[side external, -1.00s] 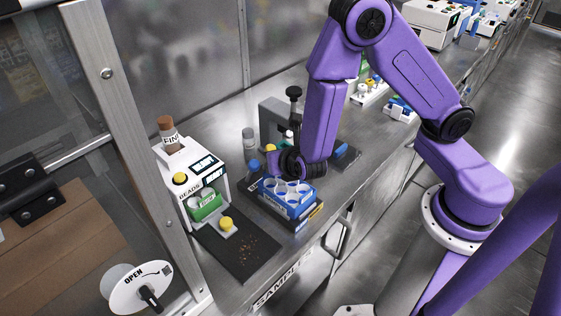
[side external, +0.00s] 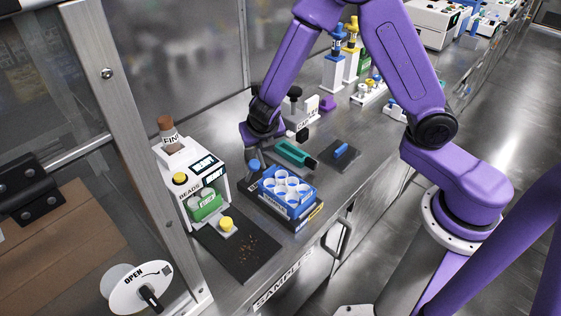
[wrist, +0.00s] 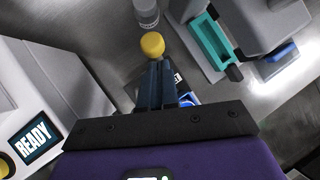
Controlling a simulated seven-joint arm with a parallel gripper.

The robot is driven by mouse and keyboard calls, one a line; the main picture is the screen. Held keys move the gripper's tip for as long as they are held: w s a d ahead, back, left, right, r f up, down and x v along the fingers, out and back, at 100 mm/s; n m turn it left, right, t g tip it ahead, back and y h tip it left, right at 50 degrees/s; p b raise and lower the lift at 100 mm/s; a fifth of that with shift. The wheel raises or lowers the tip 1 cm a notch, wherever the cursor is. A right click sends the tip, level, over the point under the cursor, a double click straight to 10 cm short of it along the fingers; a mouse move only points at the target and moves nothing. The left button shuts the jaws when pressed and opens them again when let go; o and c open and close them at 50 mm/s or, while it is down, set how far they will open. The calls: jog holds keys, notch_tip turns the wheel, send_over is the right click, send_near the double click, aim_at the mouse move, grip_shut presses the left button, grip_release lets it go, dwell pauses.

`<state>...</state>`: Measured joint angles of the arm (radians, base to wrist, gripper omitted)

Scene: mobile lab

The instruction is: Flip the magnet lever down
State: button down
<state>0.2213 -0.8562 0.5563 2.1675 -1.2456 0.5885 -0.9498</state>
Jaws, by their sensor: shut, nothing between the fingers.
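A teal cradle with a black end tab (side external: 310,163) sits right of my gripper. It may be the magnet lever, but I cannot tell for certain. In the wrist view the teal cradle (wrist: 209,40) stands at the upper right against a grey block (wrist: 262,22), with the black tab (wrist: 235,73) at its near end. My gripper (side external: 251,152) points down behind the blue tube rack. Its fingers are shut and empty (wrist: 158,66), with their tips close to a yellow cap (wrist: 152,45); contact is unclear. The teal cradle is clear of the fingers.
The blue rack (side external: 288,205) with several round openings is in front. The white bead dispenser (side external: 190,165) stands left. A grey pad with a blue piece (side external: 341,151) lies right. Open metal counter lies between them.

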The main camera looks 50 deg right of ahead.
jog(key=shift+w, duration=1.05)
jog(key=v, duration=1.3)
jog(key=shift+w+a, duration=0.2)
jog(key=shift+a, duration=0.15)
jog(key=s+d+m+g+y, duration=0.2)
jog(key=s+d+m, duration=0.2)
jog(key=s+m, duration=0.5)
jog(key=s+d+r+m+g+y, duration=0.1)
jog(key=s+m, duration=0.8)
jog(key=s, duration=0.9)
jog(key=d+g+y, duration=0.1)
jog(key=d+g, duration=0.1)
jog(key=d, duration=0.1)
jog(key=shift+d, duration=0.4)
